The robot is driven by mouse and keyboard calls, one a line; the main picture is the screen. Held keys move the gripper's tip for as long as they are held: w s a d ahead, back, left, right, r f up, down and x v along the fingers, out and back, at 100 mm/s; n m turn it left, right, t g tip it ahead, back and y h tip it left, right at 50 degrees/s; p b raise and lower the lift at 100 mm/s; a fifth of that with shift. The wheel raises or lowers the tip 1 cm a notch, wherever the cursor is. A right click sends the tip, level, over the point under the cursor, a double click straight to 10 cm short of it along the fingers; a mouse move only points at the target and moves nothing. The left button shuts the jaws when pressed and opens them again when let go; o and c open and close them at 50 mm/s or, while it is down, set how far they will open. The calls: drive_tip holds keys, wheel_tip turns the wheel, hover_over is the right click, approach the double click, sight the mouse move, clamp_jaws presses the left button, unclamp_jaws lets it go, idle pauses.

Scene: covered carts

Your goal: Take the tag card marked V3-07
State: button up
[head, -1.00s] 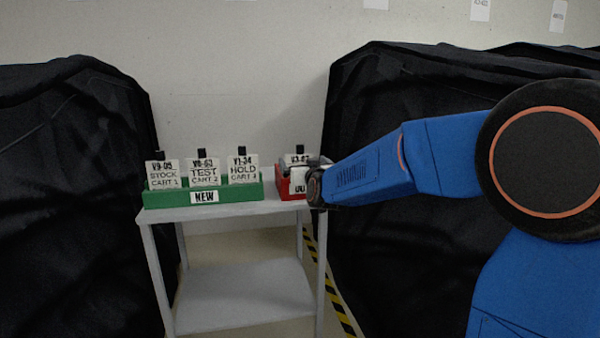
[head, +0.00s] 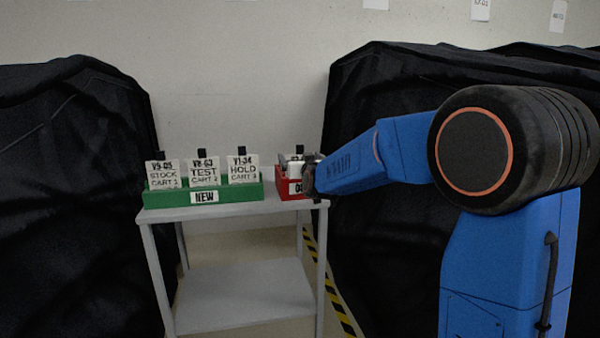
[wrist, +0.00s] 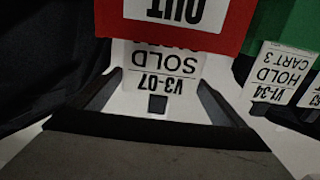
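The tag card marked V3-07 (wrist: 165,70) reads SOLD and shows upside down in the wrist view, with a black tab at its end. It stands in the red holder (wrist: 228,22) labelled OUT. In the head view the red holder (head: 283,187) is at the right end of the cart top, and the card (head: 297,157) is partly hidden by my gripper (head: 302,172). In the wrist view my gripper (wrist: 160,80) is open, one finger on each side of the card, with gaps to its edges.
A green holder (head: 165,200) labelled NEW stands left of the red one, holding cards V9-05 (head: 162,174), one marked TEST (head: 204,172) and V1-34 (head: 243,170). They stand on a grey cart (head: 225,211). Black-covered carts (head: 75,200) flank it; the lower shelf is empty.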

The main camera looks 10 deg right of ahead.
drive_tip(key=c, duration=0.7)
drive_tip(key=shift+r, duration=7.1)
